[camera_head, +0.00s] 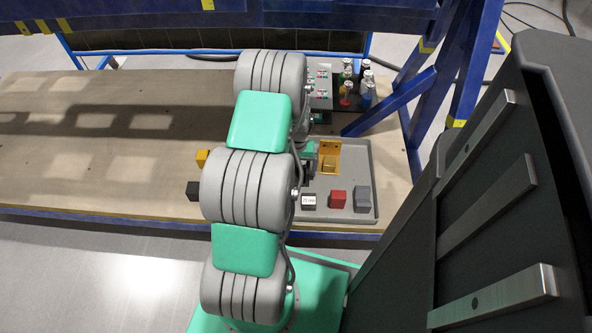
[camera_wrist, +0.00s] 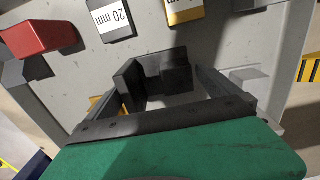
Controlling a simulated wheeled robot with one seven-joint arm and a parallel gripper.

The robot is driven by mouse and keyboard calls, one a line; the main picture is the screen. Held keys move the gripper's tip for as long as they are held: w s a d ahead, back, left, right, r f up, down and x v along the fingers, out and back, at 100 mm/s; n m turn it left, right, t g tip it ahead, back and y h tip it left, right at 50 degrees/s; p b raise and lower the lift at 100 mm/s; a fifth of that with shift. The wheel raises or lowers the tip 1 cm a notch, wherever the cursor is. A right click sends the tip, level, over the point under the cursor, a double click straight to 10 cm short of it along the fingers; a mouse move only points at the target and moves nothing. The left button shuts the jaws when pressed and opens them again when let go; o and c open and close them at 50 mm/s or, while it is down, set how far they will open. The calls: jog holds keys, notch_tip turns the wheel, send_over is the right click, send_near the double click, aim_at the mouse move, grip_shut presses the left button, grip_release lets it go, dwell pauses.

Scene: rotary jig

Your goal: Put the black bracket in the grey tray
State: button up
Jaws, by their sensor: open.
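The grey tray (camera_head: 345,212) lies at the right end of the bench, with its left side hidden behind my arm. In the wrist view the tray floor (camera_wrist: 75,75) shows below my gripper. My gripper (camera_wrist: 152,82) is open, with its dark jaws apart over the tray. A dark piece (camera_wrist: 148,62), which looks like the black bracket, shows between the jaws. Its edges blend with the dark fingers, so I cannot tell whether they touch. In the head view my arm hides most of the gripper and this piece.
The tray holds a yellow bracket (camera_head: 329,160), a white-labelled block (camera_head: 308,202), a red block (camera_head: 338,199) and a grey block (camera_head: 362,200). A black block (camera_head: 193,190) and a yellow piece (camera_head: 203,158) show left of my arm. Bottles (camera_head: 366,92) and a blue post stand behind.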

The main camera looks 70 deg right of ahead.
aim_at(296, 178)
notch_tip(296, 178, up, 11)
jog(key=p, duration=0.3)
jog(key=w+a+r+n, duration=0.2)
jog(key=w+a+r, duration=0.25)
jog(key=w, duration=0.35)
jog(key=w+a+r+n, duration=0.2)
jog(key=w+a+r, duration=0.25)
jog(key=w, duration=0.35)
jog(key=w+a+r+n+t, duration=0.1)
jog(key=w+a+r+n, duration=0.1)
jog(key=w+a+r, duration=0.3)
jog(key=w+a+r+n, duration=0.1)
jog(key=w+a+n, duration=0.15)
jog(key=a, duration=0.45)
jog(key=s+a+r+n, duration=0.1)
jog(key=a+r+n, duration=0.1)
jog(key=a, duration=1)
jog(key=a+r+n+t, duration=0.1)
jog(key=a+r+n, duration=0.2)
jog(key=a, duration=1)
jog(key=shift+s+a+r+n, duration=0.25)
jog(key=shift+s+r+n, duration=0.15)
jog(key=shift+n, duration=0.55)
jog(key=shift+c, duration=0.2)
